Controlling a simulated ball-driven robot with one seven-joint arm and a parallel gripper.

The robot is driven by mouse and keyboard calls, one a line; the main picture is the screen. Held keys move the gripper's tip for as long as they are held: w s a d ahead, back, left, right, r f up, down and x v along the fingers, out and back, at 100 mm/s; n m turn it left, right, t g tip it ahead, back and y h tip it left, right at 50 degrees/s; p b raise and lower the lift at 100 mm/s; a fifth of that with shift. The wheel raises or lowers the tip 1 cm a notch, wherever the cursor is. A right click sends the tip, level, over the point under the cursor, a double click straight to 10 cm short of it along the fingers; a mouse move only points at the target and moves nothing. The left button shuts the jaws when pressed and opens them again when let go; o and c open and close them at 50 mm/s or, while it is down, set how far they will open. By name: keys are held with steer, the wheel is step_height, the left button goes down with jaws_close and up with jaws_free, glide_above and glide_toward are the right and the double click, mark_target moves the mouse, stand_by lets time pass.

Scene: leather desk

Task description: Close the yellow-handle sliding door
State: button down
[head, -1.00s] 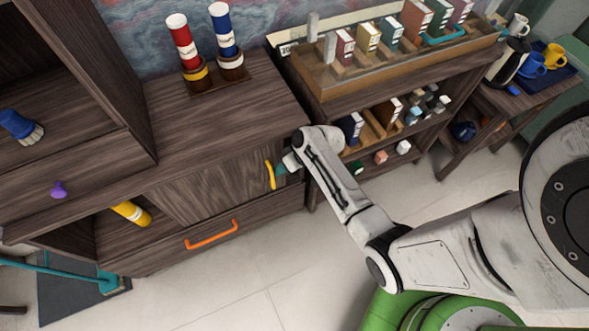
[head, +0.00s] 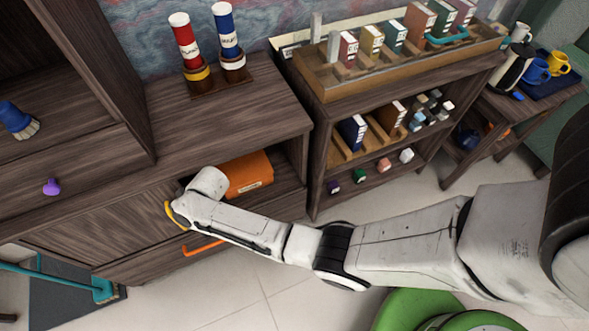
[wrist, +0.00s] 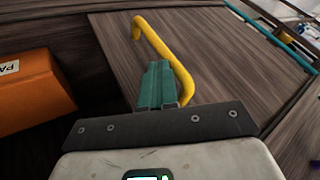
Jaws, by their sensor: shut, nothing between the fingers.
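The sliding door (head: 115,225) is a dark wood panel in the low cabinet, now at the left of its opening in the head view. Its yellow handle (head: 172,217) shows partly behind my wrist, at the door's right side. In the wrist view the curved yellow handle (wrist: 183,72) stands out from the door panel (wrist: 225,60). My gripper (wrist: 158,82) has its teal fingers together, empty, right beside the handle bar on its left. I cannot tell whether they touch it. In the head view my fingers are hidden by my wrist.
The uncovered right compartment holds an orange box (head: 246,174), also in the wrist view (wrist: 30,97). An orange drawer handle (head: 203,247) sits below the door. Red and blue cylinders (head: 228,40) stand on the cabinet top. A shelf with binders (head: 352,132) stands to the right.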

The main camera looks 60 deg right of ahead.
steer(key=shift+w+a+b, duration=0.3)
steer(key=shift+w+a, duration=0.45)
steer(key=shift+a, duration=0.3)
steer(key=shift+a+r, duration=0.1)
